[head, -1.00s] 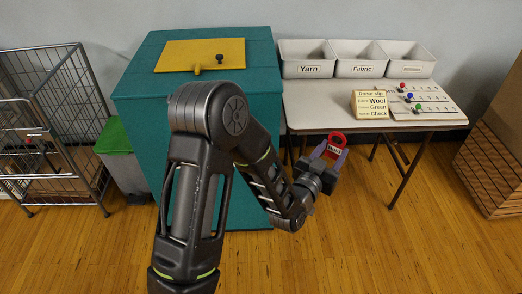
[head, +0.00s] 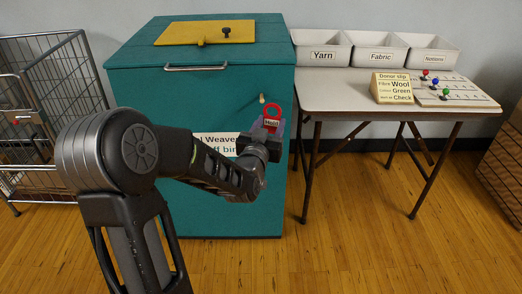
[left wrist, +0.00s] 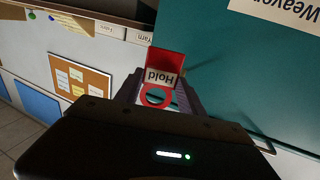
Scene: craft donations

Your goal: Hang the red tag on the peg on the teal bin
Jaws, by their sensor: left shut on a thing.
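The red tag (head: 272,110) has a loop and a white "Hold" label. My left gripper (head: 269,133) is shut on it and holds it up in front of the teal bin (head: 190,105), near the right edge of the bin's front. The small light peg (head: 262,98) sticks out of that front, just above and left of the tag in the head view. The tag looks apart from the peg; the depth gap is hard to judge. My right gripper is not in view.
The bin has a yellow lid panel (head: 207,32), a front handle (head: 195,67) and a white sign partly hidden by my arm. A wire cart (head: 45,100) stands left.

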